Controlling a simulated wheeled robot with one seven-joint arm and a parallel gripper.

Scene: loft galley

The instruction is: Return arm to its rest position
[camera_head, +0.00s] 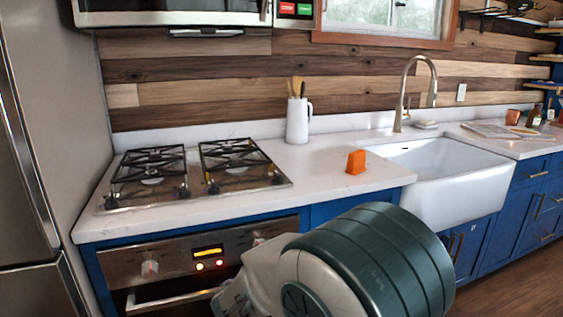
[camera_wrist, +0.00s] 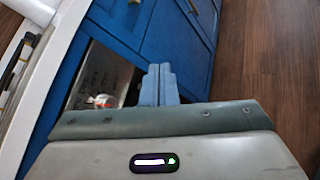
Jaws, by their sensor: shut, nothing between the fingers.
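My arm (camera_head: 350,262) reaches in from the bottom of the head view, folded in front of the blue cabinets and the oven. Its fingertips cannot be made out there. In the wrist view, my gripper (camera_wrist: 159,72) shows as two pale blue fingers pressed together, with nothing between them. The fingers are in front of the lower cabinets and the oven front, outside the counter's edge.
The white counter (camera_head: 215,210) holds a gas cooktop (camera_head: 195,175), a white utensil jug (camera_head: 298,120) and an orange block (camera_head: 356,162). A white sink (camera_head: 455,185) stands to the right. The oven (camera_head: 185,262) is close to my arm. Wooden floor (camera_wrist: 275,75) is clear at the right.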

